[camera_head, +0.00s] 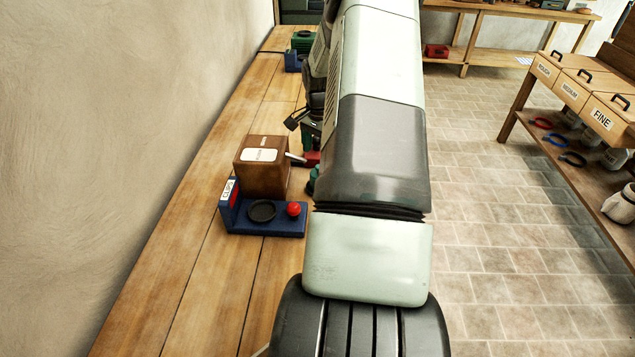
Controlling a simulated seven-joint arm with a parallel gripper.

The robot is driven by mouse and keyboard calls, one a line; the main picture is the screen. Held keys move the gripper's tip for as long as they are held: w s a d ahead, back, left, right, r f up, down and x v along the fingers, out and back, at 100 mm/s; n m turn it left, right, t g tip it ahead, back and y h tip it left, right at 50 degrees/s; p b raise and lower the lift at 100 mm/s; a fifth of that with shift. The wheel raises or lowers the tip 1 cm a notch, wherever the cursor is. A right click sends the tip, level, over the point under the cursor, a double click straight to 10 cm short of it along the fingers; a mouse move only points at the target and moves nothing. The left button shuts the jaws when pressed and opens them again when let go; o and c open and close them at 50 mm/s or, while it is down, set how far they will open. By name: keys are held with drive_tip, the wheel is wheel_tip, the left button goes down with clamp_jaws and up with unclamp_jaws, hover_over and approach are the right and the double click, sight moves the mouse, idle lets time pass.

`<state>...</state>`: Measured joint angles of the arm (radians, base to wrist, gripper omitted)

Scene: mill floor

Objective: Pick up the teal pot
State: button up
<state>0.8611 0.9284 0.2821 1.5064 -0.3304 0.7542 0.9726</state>
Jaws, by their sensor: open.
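A small sliver of a teal object (312,182), which may be the teal pot, shows at the left edge of my arm, just right of the brown wooden box. My arm hides most of it, so its full shape cannot be told. My gripper (301,121) shows in part as dark pieces left of my arm, above the bench and beyond the wooden box. It is open, and I see nothing held in it. Its other parts are hidden behind my arm.
A brown box (262,168) with a white label stands on the wooden bench (190,275). In front is a blue holder (263,229) with a black disc and red ball (294,209). Red and green items are partly hidden beyond. The bench's near left is clear; a wall borders it.

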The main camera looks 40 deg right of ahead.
wheel_tip(320, 180, down, 9)
drive_tip(key=shift+a+r, duration=0.15)
drive_tip(key=shift+r, duration=0.1)
drive_tip(key=c, duration=1.6)
